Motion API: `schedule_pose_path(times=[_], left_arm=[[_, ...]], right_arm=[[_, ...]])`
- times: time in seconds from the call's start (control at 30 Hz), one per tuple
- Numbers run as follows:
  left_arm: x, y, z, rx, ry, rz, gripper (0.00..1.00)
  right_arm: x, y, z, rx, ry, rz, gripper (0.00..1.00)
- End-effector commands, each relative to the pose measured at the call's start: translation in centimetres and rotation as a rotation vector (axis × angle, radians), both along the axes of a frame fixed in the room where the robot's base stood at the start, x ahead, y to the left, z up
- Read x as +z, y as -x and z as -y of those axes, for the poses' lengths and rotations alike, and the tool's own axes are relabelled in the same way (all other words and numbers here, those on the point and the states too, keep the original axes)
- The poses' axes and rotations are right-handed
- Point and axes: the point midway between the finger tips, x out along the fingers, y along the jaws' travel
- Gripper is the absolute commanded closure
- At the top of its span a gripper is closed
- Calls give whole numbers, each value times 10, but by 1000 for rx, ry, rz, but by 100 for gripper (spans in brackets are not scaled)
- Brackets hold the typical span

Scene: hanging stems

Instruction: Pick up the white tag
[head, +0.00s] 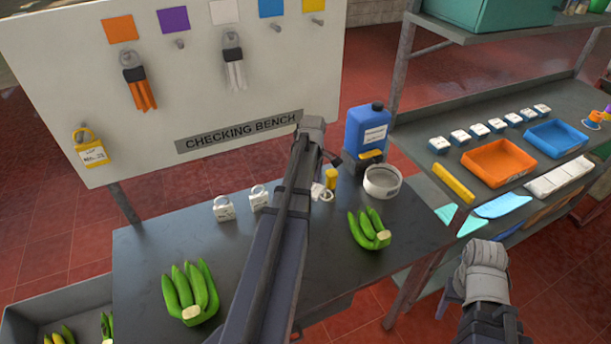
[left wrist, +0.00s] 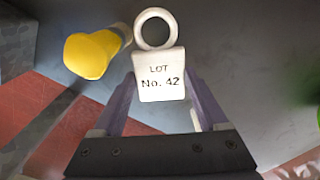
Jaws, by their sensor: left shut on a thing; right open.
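A white tag with a ring on top, marked "LOT No. 42" (left wrist: 160,85), is between the fingers of my left gripper (left wrist: 162,95), which is shut on it. In the head view this tag (head: 317,191) shows beside my left arm, over the bench; I cannot tell if it touches the bench top. My left arm hides most of that gripper there. Two other white tags (head: 224,208) (head: 259,197) stand on the bench to the left. My right gripper (head: 452,286) is open at the lower right, away from the tags, its fingers mostly hidden.
A yellow cylinder (head: 331,179) is close to the held tag. A blue canister (head: 367,128), a pale round container (head: 382,181) and green banana bunches (head: 189,292) (head: 369,229) are on the bench (head: 145,255). Shelves stand right.

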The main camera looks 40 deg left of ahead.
Motion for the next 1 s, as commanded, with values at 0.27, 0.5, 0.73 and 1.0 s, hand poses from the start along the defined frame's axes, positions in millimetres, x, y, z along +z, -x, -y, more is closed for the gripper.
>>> schedule_pose_path(times=[0.27, 0.5, 0.73, 1.0], left_arm=[[0, 36, 64, -4, 0, 0, 76], [0, 52, 97, -1, 0, 0, 76], [0, 57, 110, 1, 0, 0, 76], [0, 57, 111, 1, 0, 0, 76]], right_arm=[[0, 0, 0, 0, 0, 0, 45], [0, 0, 0, 0, 0, 0, 45], [0, 0, 0, 0, 0, 0, 45], [0, 0, 0, 0, 0, 0, 45]])
